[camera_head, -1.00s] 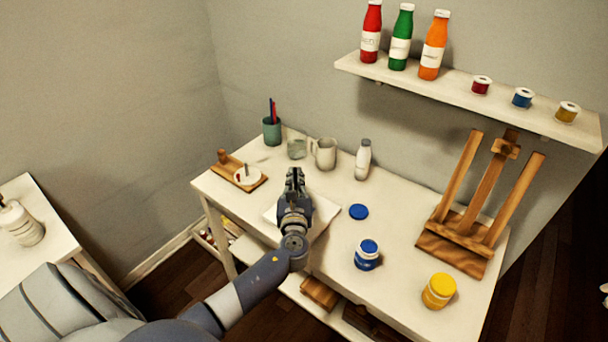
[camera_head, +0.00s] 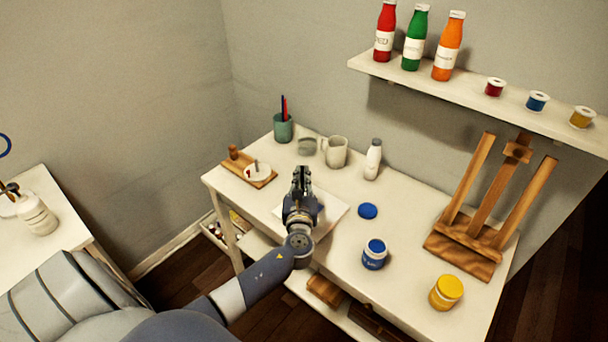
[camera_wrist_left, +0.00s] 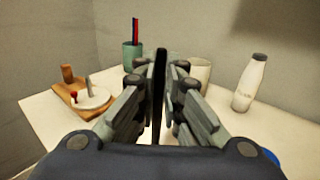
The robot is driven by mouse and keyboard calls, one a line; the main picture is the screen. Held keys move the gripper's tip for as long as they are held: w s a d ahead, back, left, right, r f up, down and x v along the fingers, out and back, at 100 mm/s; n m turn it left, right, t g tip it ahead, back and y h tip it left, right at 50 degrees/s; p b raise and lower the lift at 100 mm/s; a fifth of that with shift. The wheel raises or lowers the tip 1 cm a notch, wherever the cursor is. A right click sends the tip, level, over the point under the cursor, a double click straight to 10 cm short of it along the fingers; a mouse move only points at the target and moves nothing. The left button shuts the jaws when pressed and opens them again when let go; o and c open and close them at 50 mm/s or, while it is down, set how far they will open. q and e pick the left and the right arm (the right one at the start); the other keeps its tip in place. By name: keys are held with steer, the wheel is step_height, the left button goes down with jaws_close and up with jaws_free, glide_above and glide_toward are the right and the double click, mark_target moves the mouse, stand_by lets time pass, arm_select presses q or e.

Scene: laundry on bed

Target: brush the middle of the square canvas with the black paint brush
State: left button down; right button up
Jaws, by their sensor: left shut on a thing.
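The white square canvas (camera_head: 330,217) lies flat on the white table, partly hidden by my left gripper (camera_head: 301,176) and wrist. My left gripper is above the canvas and points toward the back of the table. In the left wrist view its fingers (camera_wrist_left: 160,85) are shut on a thin black upright thing, the black paint brush (camera_wrist_left: 160,68). The brush's lower end is hidden, so I cannot tell whether it touches the canvas. My right gripper is not in view.
A wooden board with a white dish (camera_head: 256,171), a pencil cup (camera_head: 283,128), a mug (camera_head: 335,152) and a white bottle (camera_head: 373,160) stand behind. An open blue paint jar (camera_head: 374,254), yellow jar (camera_head: 446,292) and wooden easel (camera_head: 472,240) stand to the right.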

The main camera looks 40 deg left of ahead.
arm_select(q)
steer(key=w, duration=0.5)
steer(key=shift+d, duration=0.15)
stand_by(2.8)
